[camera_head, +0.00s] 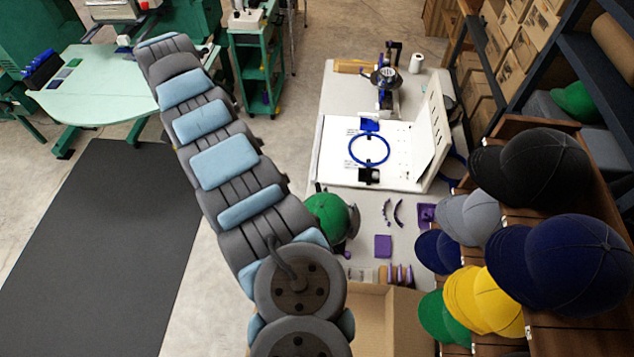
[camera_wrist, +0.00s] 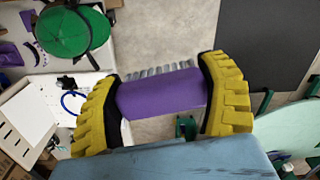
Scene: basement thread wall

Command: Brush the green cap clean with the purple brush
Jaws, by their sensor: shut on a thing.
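The green cap (camera_head: 326,215) is at the left edge of the worktable in the head view, partly hidden behind my arm. A dark grey shape shows at its right side. The cap also shows at the upper left of the wrist view (camera_wrist: 66,31). My gripper (camera_wrist: 160,98) has yellow ribbed fingers and is shut on the purple brush (camera_wrist: 160,94). The brush lies across between the fingers, with pale grey bristles along its upper edge in the picture. The brush is apart from the cap in the wrist view. I cannot make out the gripper or brush in the head view.
The worktable (camera_head: 337,100) holds a white board with a blue hoop (camera_head: 369,149), a purple block (camera_head: 383,246) and small purple pieces. Several caps, including a yellow one (camera_head: 485,300), hang at the right. A cardboard box (camera_head: 390,325) is in front.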

